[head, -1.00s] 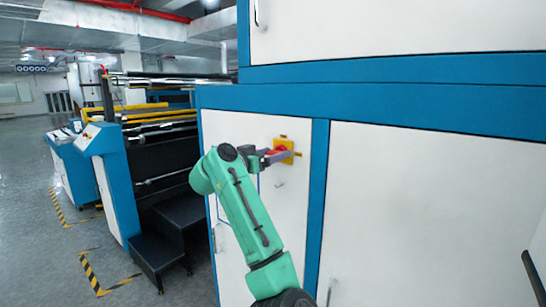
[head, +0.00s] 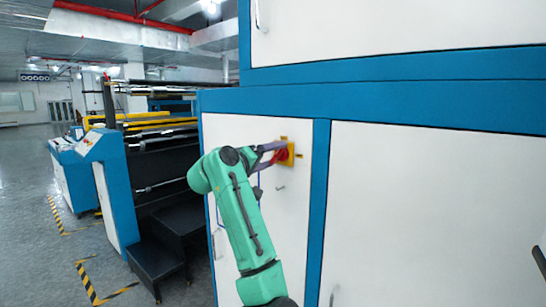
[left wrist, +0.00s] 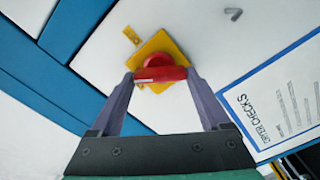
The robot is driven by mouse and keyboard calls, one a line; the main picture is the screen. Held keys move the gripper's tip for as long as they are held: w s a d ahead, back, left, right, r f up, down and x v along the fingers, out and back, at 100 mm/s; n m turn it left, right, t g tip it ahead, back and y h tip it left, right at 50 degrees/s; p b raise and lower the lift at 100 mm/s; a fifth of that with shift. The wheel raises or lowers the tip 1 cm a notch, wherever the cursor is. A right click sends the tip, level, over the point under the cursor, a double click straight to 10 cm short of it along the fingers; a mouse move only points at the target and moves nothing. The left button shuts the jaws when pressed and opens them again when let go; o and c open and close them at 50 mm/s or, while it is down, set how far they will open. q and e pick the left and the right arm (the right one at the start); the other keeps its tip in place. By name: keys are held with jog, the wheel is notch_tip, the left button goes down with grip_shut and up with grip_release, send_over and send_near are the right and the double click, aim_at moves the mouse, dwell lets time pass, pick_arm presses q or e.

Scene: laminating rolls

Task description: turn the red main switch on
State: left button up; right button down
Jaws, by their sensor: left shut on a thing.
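The red main switch (head: 281,155) is a red rotary handle on a square yellow plate (head: 291,153), fixed to a white cabinet door. My left gripper (head: 275,152) reaches it from the left, and its purple fingers are shut on the red handle. In the left wrist view, the fingers (left wrist: 162,76) stand on either side of the red handle bar (left wrist: 160,74). The round red base and the yellow plate (left wrist: 170,45) show behind it. The handle lies across the fingers, turned relative to the plate's edges.
The white door (head: 230,130) has blue frame strips around it. A printed checks sheet (left wrist: 285,100) is on the door close to the gripper. A small metal hook (left wrist: 233,13) sticks out nearby. Black steps (head: 160,265) and a roller machine stand at left.

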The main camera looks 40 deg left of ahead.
pick_arm(q)
jog(key=n, duration=0.4)
jog(key=shift+f, duration=0.1)
jog(key=shift+f+n+p, duration=0.1)
jog(key=shift+n+p, duration=0.4)
jog(key=shift+n, duration=1.1)
jog(key=o, duration=1.2)
jog(key=shift+a, duration=0.1)
jog(key=shift+s, duration=0.15)
